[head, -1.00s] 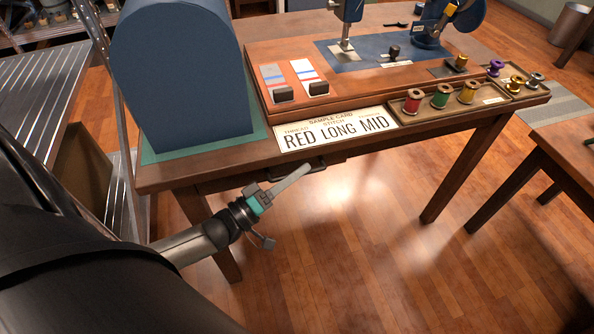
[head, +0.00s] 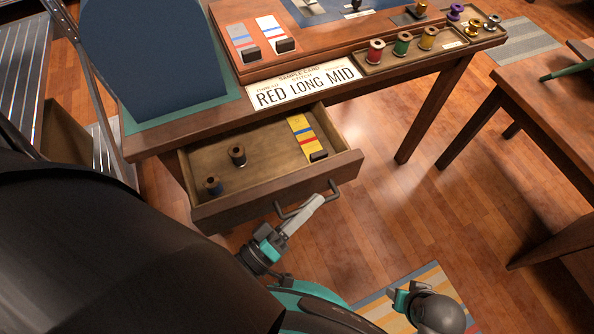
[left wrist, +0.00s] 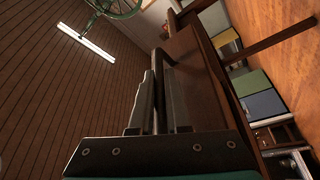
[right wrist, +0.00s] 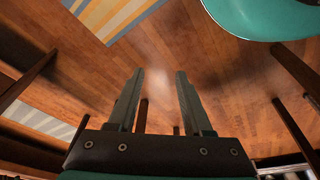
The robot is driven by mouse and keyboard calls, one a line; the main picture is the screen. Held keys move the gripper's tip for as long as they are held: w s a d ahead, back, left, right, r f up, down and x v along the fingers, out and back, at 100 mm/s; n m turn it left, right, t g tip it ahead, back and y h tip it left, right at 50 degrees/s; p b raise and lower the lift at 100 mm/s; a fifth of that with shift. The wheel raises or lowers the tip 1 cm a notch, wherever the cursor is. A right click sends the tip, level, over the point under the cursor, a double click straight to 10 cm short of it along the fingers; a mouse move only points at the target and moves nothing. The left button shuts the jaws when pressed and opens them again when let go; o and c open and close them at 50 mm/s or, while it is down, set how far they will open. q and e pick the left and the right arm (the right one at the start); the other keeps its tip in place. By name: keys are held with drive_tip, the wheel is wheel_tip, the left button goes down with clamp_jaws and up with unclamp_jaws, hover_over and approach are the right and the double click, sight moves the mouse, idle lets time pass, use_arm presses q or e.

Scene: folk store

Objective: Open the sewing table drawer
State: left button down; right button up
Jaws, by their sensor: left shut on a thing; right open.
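The sewing table (head: 185,132) stands ahead with its drawer (head: 342,170) pulled well out. Two dark spools (head: 237,156) and a yellow card with stripes (head: 301,131) lie in the drawer. The dark metal handle (head: 285,212) is on the drawer front. My left gripper (head: 315,205) is shut on the handle. My right gripper (right wrist: 160,100) is open and empty above the floor.
A sign reading RED LONG MID (head: 303,88) and a spool tray (head: 375,64) are on the tabletop. A blue rounded panel (head: 155,55) stands at its left. Another wooden table (head: 535,95) is at the right. The floor between the tables is clear, with a striped rug (head: 440,285) in front.

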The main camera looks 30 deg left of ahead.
use_arm(q)
drive_tip(key=shift+s+d, duration=1.65)
drive_tip(key=shift+d, duration=0.15)
use_arm(e)
drive_tip(key=shift+s+f, duration=0.3)
drive_tip(key=shift+f, duration=0.15)
use_arm(q)
drive_tip(key=c, duration=0.9)
unclamp_jaws()
